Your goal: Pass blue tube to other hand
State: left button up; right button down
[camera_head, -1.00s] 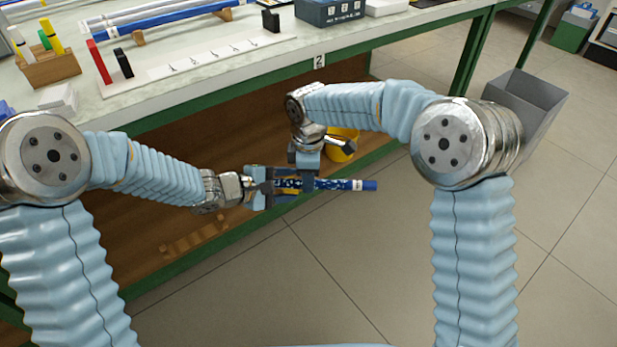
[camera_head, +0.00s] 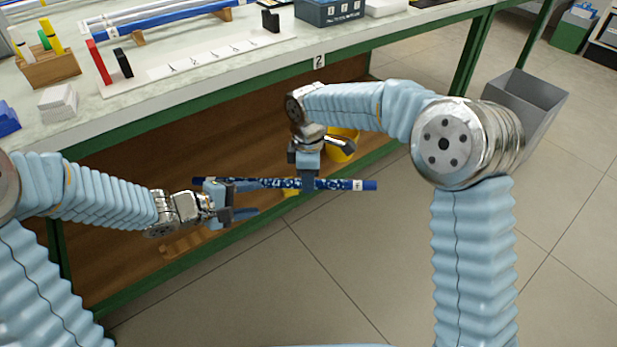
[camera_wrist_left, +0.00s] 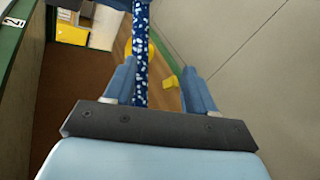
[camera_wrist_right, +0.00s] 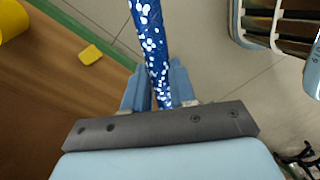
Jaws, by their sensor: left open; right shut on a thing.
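The blue tube (camera_head: 345,184), dark blue with white speckles and a pale label at its right end, is held roughly level in front of the bench. My right gripper (camera_head: 306,184) is shut on it right of its middle; the tube also runs between its fingers in the right wrist view (camera_wrist_right: 151,45). My left gripper (camera_head: 250,199) is open near the tube's left end. In the left wrist view the tube (camera_wrist_left: 140,60) appears between the spread fingers, nearer the left one. I cannot tell whether they touch it.
The bench (camera_head: 200,92) stands behind, with a wooden marker holder (camera_head: 48,68), a white board (camera_head: 200,58) and long rods on it. A yellow container (camera_head: 341,146) sits on the lower shelf. A grey bin (camera_head: 525,100) is at right. The floor in front is clear.

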pick_arm(q)
jog(key=s+f+m+g+y, duration=0.1)
jog(key=s+f+m+y, duration=0.15)
jog(key=f, duration=0.65)
jog(key=s+f+m+g+y, duration=0.1)
jog(key=s+f+m+y, duration=0.15)
jog(key=f, duration=0.55)
jog(key=s+f+m+g, duration=0.4)
jog(key=s+f, duration=0.5)
jog(key=s, duration=0.4)
jog(key=shift+f+y, duration=0.35)
jog(key=shift+y, duration=0.05)
